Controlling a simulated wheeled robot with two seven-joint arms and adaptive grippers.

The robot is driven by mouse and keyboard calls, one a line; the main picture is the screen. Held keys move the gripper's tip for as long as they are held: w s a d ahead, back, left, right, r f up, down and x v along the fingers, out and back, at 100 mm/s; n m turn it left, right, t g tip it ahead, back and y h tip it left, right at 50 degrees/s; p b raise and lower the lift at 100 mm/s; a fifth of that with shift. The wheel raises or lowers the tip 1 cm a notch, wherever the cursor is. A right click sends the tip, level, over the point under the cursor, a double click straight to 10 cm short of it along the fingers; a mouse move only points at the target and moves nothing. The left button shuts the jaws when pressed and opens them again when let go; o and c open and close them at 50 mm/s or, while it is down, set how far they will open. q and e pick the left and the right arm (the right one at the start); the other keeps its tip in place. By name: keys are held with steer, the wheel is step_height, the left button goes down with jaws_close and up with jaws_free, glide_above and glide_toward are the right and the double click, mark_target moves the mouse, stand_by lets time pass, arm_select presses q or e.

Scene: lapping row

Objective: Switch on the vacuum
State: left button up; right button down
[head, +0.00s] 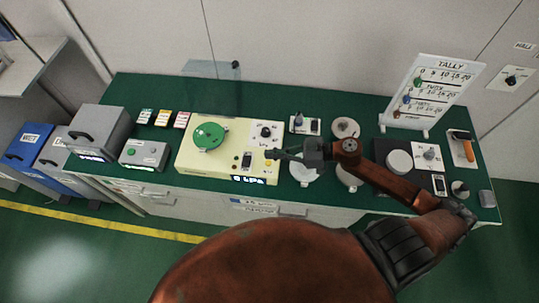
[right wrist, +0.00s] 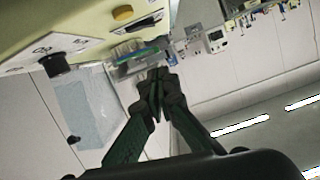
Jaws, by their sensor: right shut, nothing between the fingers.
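The cream unit (head: 192,158) stands left of centre on the green bench, with a green round plate (head: 209,137) on top. Its display (head: 248,179) seems to read 0 kPa. On its right part are a black switch (head: 246,160), a black knob (head: 265,132) on a white plate and a small yellow button (head: 268,162). The knob (right wrist: 56,64) and yellow button (right wrist: 123,13) also show in the right wrist view. My right gripper (head: 275,154) is shut and empty, by the unit's right edge near the yellow button. It also shows in the right wrist view (right wrist: 157,80).
A grey box (head: 144,153) and three small labelled cards stand left of the unit. A small plate with a blue-topped knob (head: 298,120), round pale dishes and a tally board (head: 433,93) are to the right. A clear panel (head: 210,69) stands behind.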

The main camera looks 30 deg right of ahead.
glide_above(252, 166)
steer(key=shift+w+d+f+b, duration=0.1)
steer(key=shift+d+f+b, duration=0.1)
steer(key=shift+f, duration=0.25)
steer(key=shift+w+d+f+b, duration=0.1)
steer(key=shift+d+f, duration=0.05)
steer(key=shift+f, duration=0.25)
steer(key=f, duration=0.1)
steer(key=f+b, duration=0.1)
steer(key=shift+a+f, duration=0.25)
steer(key=shift+f, duration=0.05)
steer(key=shift+s+f, duration=0.1)
steer(key=shift+f, duration=0.65)
steer(key=shift+a, duration=0.1)
